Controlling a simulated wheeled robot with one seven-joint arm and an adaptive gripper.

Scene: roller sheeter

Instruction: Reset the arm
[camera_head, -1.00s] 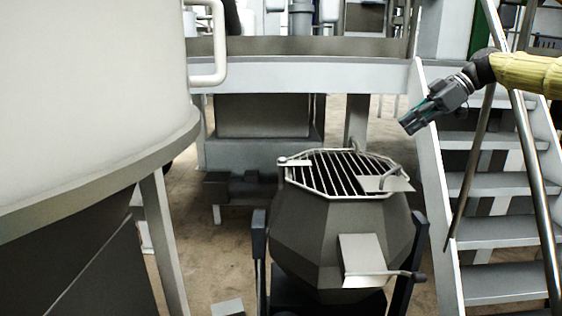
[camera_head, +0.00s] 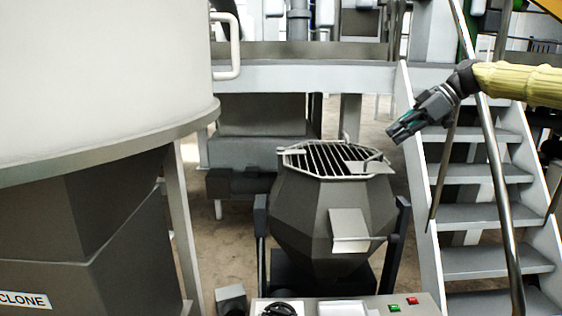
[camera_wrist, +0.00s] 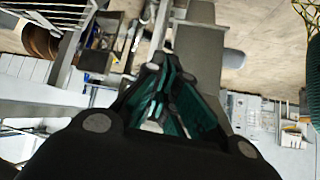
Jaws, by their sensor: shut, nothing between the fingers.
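My gripper (camera_head: 396,134) is in the upper right of the head view, at the end of my yellow-sleeved arm. It points down and to the left and is shut and empty. In the picture it is above and to the right of a dark faceted drum with a grated top (camera_head: 330,158), apart from it. The wrist view shows its teal fingers (camera_wrist: 160,98) together with nothing between them.
A metal staircase (camera_head: 475,215) with rails is at right, behind my arm. A large white vessel (camera_head: 95,80) fills the left. A control panel (camera_head: 375,306) with red and green buttons is at the bottom. A raised platform (camera_head: 310,78) spans the back.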

